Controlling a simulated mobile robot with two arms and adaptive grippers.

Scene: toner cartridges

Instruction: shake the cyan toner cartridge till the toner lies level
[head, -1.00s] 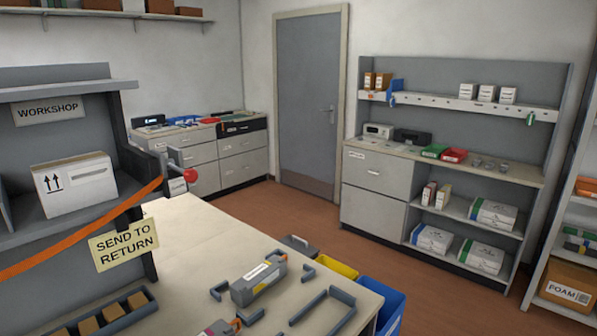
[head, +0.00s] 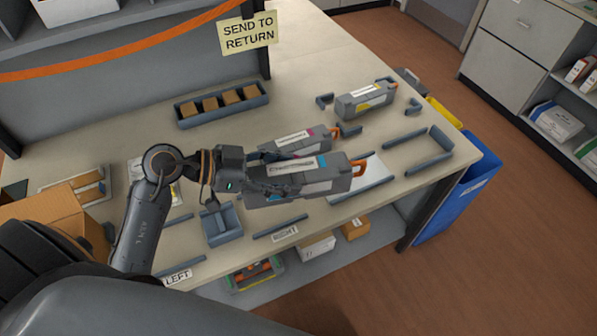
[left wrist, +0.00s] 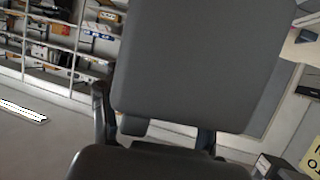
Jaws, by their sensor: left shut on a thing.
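The cyan toner cartridge (head: 335,182) is a long grey box with a white label, a cyan mark and an orange tab at its right end. My left gripper (head: 268,183) is shut on its left part. The cartridge lies roughly level in the head view and seems to be above the table, though its height is hard to tell. In the left wrist view its plain grey face (left wrist: 205,65) fills the middle, between my left fingers (left wrist: 155,132). The toner inside is hidden. My right gripper is not in view.
A magenta-marked cartridge (head: 283,146) is just behind the cyan one, partly covered. A yellow-marked cartridge (head: 352,106) is farther back. A tray of brown blocks (head: 234,116), grey brackets (head: 434,162) and a small grey holder (head: 222,226) are on the table (head: 300,70). A blue bin (head: 450,205) stands at right.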

